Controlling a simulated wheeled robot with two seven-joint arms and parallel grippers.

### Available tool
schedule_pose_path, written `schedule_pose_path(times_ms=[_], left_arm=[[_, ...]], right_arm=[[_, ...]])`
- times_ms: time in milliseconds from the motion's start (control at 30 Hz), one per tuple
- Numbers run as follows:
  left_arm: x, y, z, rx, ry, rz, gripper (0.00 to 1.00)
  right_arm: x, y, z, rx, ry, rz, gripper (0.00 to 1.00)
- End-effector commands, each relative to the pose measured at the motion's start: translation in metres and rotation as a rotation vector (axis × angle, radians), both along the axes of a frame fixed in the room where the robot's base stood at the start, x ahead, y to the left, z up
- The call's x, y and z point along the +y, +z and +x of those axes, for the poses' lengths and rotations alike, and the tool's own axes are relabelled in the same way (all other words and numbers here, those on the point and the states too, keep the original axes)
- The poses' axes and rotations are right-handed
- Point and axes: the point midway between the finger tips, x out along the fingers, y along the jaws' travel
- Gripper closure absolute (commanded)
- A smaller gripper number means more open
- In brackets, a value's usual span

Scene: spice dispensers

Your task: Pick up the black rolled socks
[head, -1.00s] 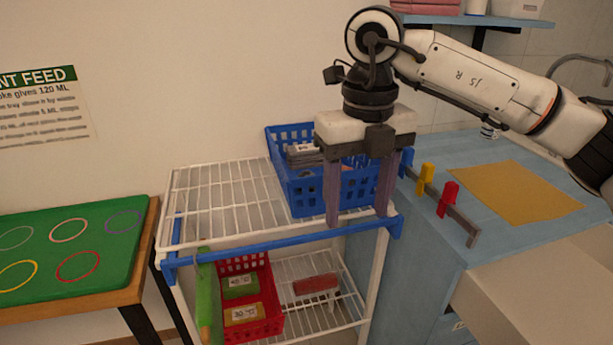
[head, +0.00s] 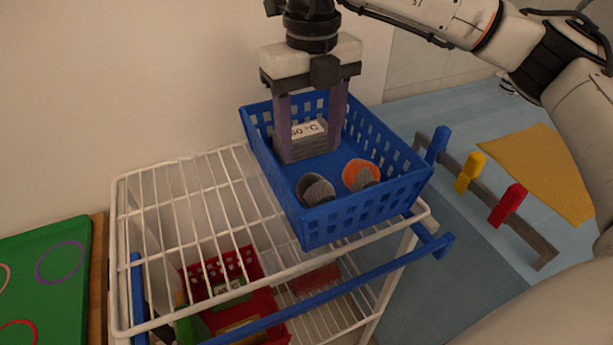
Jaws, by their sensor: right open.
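A blue basket (head: 319,227) stands on the top wire shelf. In its front part lies a dark grey, ribbed rolled bundle (head: 317,190), which looks like the black rolled socks. An orange and grey roll (head: 361,175) lies to its right. A grey folded bundle with a "50 °C" label (head: 308,130) sits farther back. My right gripper (head: 311,154) points down into the basket, open, its fingers on either side of the labelled bundle in the picture. I cannot tell whether they touch it. The dark roll is just in front of the fingers. My left gripper is out of view.
The white wire rack (head: 180,190) has bare shelf left of the basket and a blue front rail (head: 330,300). A red basket (head: 265,305) is on the lower shelf. A wall is behind.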

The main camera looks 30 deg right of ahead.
Motion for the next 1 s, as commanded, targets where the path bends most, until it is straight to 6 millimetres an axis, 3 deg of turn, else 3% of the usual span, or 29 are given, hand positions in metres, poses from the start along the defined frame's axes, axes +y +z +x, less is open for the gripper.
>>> schedule_pose_path(times_ms=[100,367,600,933,1000], left_arm=[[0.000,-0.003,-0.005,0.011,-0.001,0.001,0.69],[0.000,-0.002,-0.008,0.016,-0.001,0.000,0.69],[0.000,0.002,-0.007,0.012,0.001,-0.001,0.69],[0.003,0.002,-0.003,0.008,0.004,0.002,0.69],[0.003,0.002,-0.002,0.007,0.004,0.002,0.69]], right_arm=[[0.000,-0.019,-0.001,0.003,0.000,-0.001,0.43],[0.001,-0.041,-0.001,0.003,0.001,0.000,0.43],[0.002,-0.076,0.000,0.003,0.000,0.000,0.43],[0.003,-0.085,0.000,0.001,0.000,0.001,0.43],[0.003,-0.084,0.000,0.001,0.000,0.001,0.54]])
